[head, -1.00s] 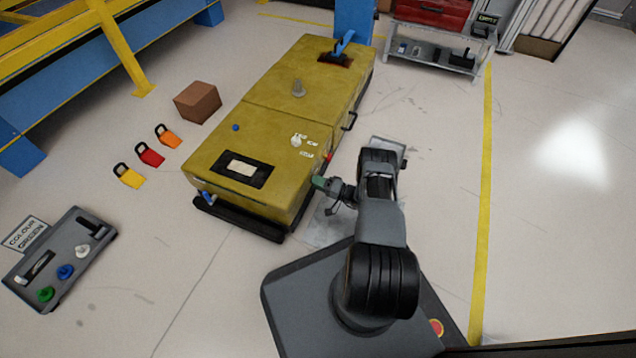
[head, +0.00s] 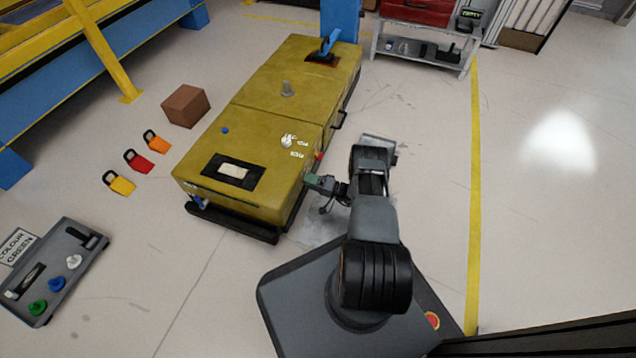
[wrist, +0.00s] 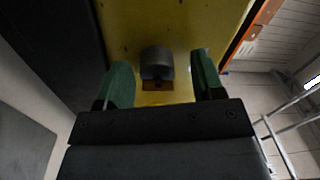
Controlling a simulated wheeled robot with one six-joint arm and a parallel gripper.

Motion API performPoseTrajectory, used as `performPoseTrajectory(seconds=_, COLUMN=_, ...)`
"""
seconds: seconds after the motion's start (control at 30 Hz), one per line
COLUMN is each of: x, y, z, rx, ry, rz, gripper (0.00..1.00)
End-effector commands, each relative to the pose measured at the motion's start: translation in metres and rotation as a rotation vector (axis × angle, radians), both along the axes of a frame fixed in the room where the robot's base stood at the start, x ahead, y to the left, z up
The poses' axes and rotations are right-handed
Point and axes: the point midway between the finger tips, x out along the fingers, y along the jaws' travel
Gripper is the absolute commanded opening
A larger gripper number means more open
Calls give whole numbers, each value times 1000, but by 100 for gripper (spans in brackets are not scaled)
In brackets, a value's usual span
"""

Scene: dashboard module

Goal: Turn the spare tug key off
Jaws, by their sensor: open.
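The yellow tug (head: 256,128) stands ahead of my base. A small pale knob (head: 287,142) with white lettering beside it sits on its top; I cannot read the lettering or tell whether this is the key. My gripper (head: 312,182), with green fingertips, is low beside the tug's near right side. In the wrist view my gripper (wrist: 162,68) is open. A grey cylinder (wrist: 157,63) with a small brownish part below it shows between the fingers against a yellow surface. I see a gap on each side; its contact and its setting cannot be told.
A grey box (head: 52,268) with coloured knobs and a sign lies at left. Several padlocks (head: 138,162) and a brown box (head: 186,106) are on the floor left of the tug. A grey shelf (head: 425,55) stands behind. The floor to the right is open.

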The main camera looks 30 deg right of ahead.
Motion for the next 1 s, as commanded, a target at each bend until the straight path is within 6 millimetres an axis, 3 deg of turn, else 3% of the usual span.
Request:
performPoseTrajectory(seconds=0.6, x=-78, y=-72, z=-4, rx=-10, ry=4, rz=-4, gripper=62)
performPoseTrajectory(seconds=1.0, x=-98, y=-90, z=-6, rx=-9, ry=3, rz=0, gripper=62)
